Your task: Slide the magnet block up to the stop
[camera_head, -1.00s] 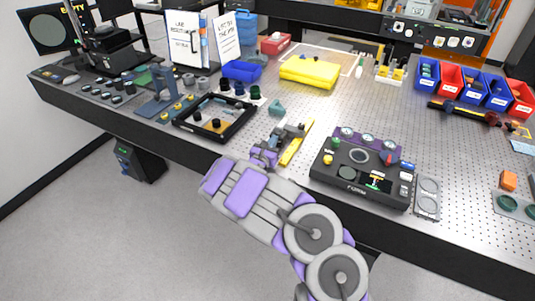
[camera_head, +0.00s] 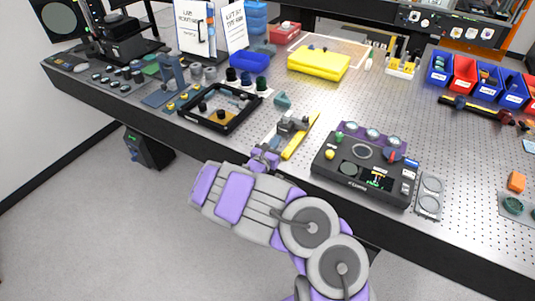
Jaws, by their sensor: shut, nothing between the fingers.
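My gripper (camera_head: 291,126) is shut and empty. It reaches over the front part of the bench, left of the dark console. A yellow bar (camera_head: 303,138) lies on the bench just to the right of my gripper, running away from the front edge. A paler strip shows beside it, partly under my gripper. I cannot pick out the magnet block or the stop for certain; the gripper and wrist cover part of that spot. Whether my fingertips touch anything there is too small to tell.
A black frame tray (camera_head: 218,122) lies left of my gripper. The dark console (camera_head: 352,184) with knobs stands right. A teal piece (camera_head: 282,100) and a yellow case (camera_head: 319,64) lie behind. Bins (camera_head: 463,76) stand at the back right. The perforated bench (camera_head: 372,100) is clear between.

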